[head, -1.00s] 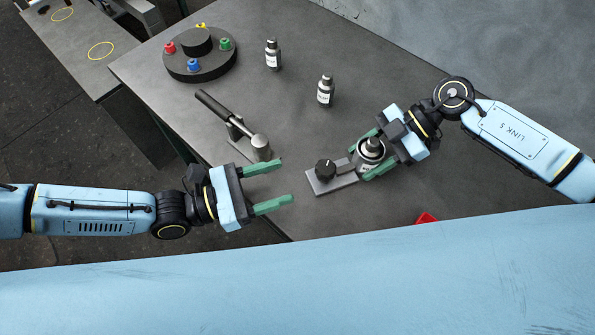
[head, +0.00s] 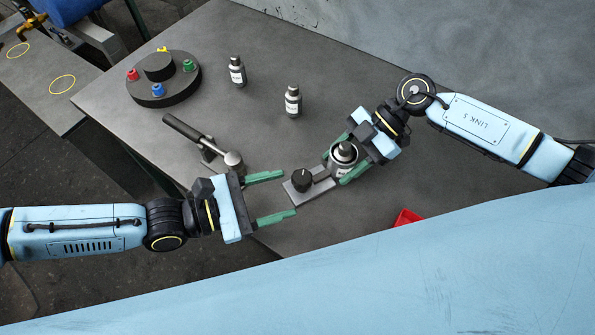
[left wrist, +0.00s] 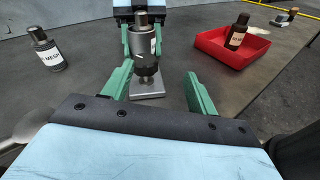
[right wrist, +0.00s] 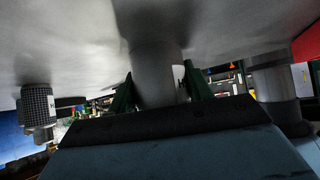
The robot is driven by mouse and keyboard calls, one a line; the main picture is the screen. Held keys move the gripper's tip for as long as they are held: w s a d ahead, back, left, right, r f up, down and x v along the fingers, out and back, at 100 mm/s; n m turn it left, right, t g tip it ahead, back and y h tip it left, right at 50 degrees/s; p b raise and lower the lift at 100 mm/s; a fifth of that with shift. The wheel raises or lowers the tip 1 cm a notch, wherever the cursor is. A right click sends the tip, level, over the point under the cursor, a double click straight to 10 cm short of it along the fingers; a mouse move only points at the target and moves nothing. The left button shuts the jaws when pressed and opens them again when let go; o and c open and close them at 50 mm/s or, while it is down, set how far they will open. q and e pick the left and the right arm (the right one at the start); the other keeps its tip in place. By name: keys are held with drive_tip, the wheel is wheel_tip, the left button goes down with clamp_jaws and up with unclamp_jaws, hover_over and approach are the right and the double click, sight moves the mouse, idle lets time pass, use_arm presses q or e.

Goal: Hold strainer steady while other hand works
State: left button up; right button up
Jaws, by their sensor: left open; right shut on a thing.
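A grey metal strainer (head: 343,152) with a dark cap stands upright at the back end of a small grey fixture plate (head: 318,190) with a black knob (head: 302,179). My right gripper (head: 335,168) is shut on the strainer, one green finger on each side. The strainer's body also shows between those fingers in the left wrist view (left wrist: 143,42) and close up in the right wrist view (right wrist: 158,72). My left gripper (head: 288,194) is open and empty at the knob end of the plate. In the left wrist view, the knob (left wrist: 147,68) appears between its fingers, beyond the tips.
A black round stand (head: 180,90) with coloured pegs and a lever tool (head: 187,130) are at left. A red tray (left wrist: 207,42) holds a dark bottle. The table's front edge is close to my left gripper.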

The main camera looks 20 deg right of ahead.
use_arm(q)
drive_tip(key=d+r+m+y, duration=0.1)
drive_tip(key=d+m, duration=0.1)
drive_tip(key=s+d+r+m+g+y, duration=0.1)
drive_tip(key=d+m, duration=0.1)
drive_tip(key=d, duration=0.1)
drive_tip(key=s+d+r+m+g+y, duration=0.1)
drive_tip(key=d+m, duration=0.1)
drive_tip(key=shift+d+r+m+y, duration=0.15)
drive_tip(key=shift+d+m+y, duration=0.15)
drive_tip(key=shift+d+m, duration=0.1)
drive_tip(key=w+d+m+y, duration=0.2)
drive_tip(key=m+y, duration=0.1)
wheel_tip(320, 180, up, 9)
drive_tip(key=m+y, duration=0.7)
drive_tip(key=y, duration=0.3)
hover_over(302, 177)
drive_tip(key=shift+t, duration=0.3)
wheel_tip(302, 177, down, 12)
drive_tip(key=c, duration=1)
